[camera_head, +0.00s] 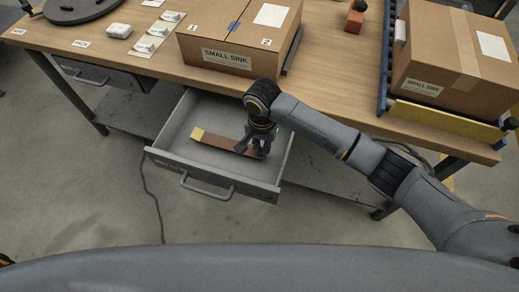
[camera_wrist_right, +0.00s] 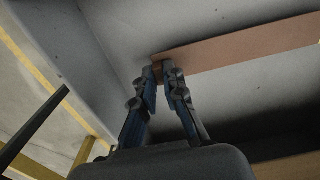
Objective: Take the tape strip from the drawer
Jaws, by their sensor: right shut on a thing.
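The tape strip (camera_head: 222,143) is a long brown strip with a yellowish end at its left. It lies in the open grey drawer (camera_head: 172,160) under the table. My right gripper (camera_head: 252,152) reaches down into the drawer at the strip's right end. In the right wrist view the strip (camera_wrist_right: 235,55) runs off to the right, and my right gripper (camera_wrist_right: 163,72) is shut on its near end. The strip appears to be low in the drawer; whether it touches the drawer floor is unclear. My left gripper is not seen.
A SMALL SINK box (camera_head: 205,46) stands on the wooden table (camera_head: 150,63) above the drawer. Another box (camera_head: 445,55) sits on a blue-sided conveyor at right. A second drawer (camera_head: 95,75) at left looks shut. The drawer walls surround my right gripper.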

